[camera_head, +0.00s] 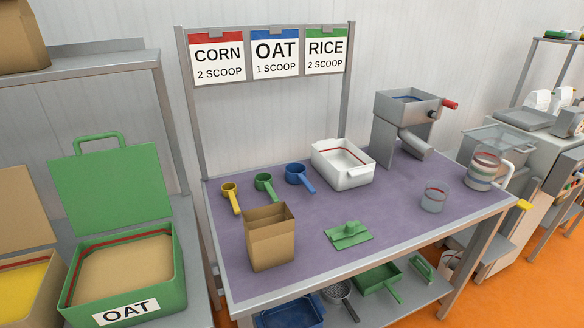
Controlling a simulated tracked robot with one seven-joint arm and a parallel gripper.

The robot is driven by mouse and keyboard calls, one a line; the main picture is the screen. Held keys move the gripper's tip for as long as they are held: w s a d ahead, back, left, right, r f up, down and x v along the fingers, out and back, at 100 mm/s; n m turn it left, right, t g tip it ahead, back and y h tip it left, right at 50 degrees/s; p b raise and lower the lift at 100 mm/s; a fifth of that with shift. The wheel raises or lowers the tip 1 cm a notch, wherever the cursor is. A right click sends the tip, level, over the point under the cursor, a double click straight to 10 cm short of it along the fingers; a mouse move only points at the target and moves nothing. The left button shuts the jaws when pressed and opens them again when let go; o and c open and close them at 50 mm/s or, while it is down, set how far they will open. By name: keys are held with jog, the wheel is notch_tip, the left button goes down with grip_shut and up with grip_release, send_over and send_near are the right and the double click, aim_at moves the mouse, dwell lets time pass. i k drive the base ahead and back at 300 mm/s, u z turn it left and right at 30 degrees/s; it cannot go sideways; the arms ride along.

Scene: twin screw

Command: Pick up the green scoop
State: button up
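The green scoop (264,182) is on the purple-topped table (310,226), toward its back left. Its round cup faces up and its short handle points toward the front right. A yellow scoop (231,196) is to its left and a blue scoop (297,175) is to its right, both apart from it. A brown open box (270,240) stands just in front of the green scoop, close to its handle end. My gripper and arm do not show in this view.
A white tub (343,166) stands right of the scoops. A sign frame (198,130) rises behind. The green OAT bin (122,281) is left.

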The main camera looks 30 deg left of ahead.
aim_at(268, 191)
jog(key=u, duration=0.4)
jog(key=i, duration=1.05)
jog(key=u, duration=0.75)
jog(key=k, duration=0.85)
jog(key=u, duration=0.15)
jog(key=i, duration=0.9)
jog(key=z, duration=0.1)
